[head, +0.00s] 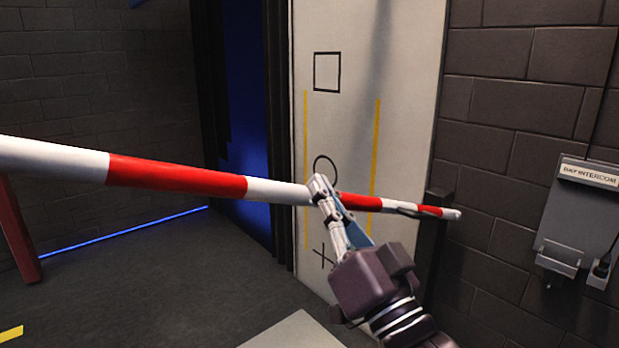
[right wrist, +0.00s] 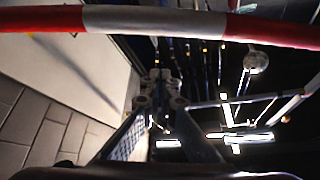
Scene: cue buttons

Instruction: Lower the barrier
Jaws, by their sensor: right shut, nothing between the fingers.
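The barrier is a red and white striped pole (head: 180,178) that runs across the head view, sloping slightly down to its tip at the right. Its left end is outside the picture. My right gripper (head: 320,187) is shut and empty, and overlaps the pole right of its middle. In the right wrist view the pole (right wrist: 150,20) crosses the top, ahead of my right fingertips (right wrist: 160,82). I cannot tell whether they touch it. My left gripper is not in view.
A dark post (head: 438,205) stands by the pole's tip. A pale wall panel (head: 400,100) with a drawn square, circle and cross is behind. A grey intercom (head: 580,215) hangs on the right brick wall. A red post (head: 18,235) stands at left; the floor (head: 180,265) there is clear.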

